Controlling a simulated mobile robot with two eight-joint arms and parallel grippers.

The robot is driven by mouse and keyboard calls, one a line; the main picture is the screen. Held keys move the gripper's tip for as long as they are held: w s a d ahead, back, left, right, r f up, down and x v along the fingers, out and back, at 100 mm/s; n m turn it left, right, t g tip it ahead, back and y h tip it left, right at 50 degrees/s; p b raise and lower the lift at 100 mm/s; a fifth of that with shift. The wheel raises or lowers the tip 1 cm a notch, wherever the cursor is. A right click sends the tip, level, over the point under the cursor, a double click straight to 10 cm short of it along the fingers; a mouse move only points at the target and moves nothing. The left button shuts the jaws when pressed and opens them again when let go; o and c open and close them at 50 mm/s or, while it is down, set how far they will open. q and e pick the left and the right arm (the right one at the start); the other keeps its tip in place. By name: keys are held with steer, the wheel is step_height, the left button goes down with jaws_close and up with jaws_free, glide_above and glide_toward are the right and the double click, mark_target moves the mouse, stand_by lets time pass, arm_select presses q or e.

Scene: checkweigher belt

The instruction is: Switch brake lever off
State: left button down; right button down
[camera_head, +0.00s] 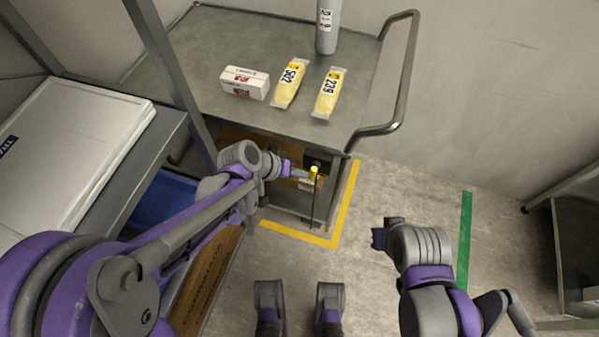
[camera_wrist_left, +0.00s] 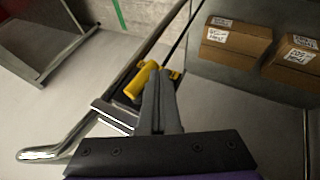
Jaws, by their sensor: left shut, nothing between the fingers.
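The brake lever (camera_head: 313,170) has a yellow grip and sits at the near right corner of the cart, low beside its frame. In the left wrist view the yellow grip (camera_wrist_left: 142,80) lies just left of the fingertips, on a dark mount beside a metal rail. My left gripper (camera_head: 301,174) is shut and empty, right by the lever. In the left wrist view its closed fingers (camera_wrist_left: 158,80) overlap the lever's edge; I cannot tell whether they touch. My right arm's end (camera_head: 378,238) is over the floor, away from the lever; its fingers cannot be made out.
The cart top (camera_head: 215,45) carries a white box (camera_head: 245,82), two yellow packs (camera_head: 289,83) (camera_head: 329,93) and a grey cylinder (camera_head: 328,25). A bent handle (camera_head: 405,75) sticks out at its right. Cardboard boxes (camera_wrist_left: 236,42) sit on the lower shelf.

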arm_select(q)
steer(key=shift+f, duration=0.1)
steer(key=h+b, duration=0.1)
steer(key=f+n+h+b, duration=0.1)
steer(key=h+b, duration=0.1)
steer(key=d+g+h+b, duration=0.1)
steer(key=b, duration=0.1)
steer(key=shift+s+f+h, duration=0.15)
steer(key=shift+f+h, duration=0.15)
steer(key=shift+d+f, duration=0.1)
steer(key=shift+d, duration=0.05)
stand_by(0.5)
stand_by(0.4)
steer(key=p+v, duration=0.1)
steer(key=v, duration=0.6)
steer(key=shift+a, duration=0.25)
steer(key=shift+s, duration=0.15)
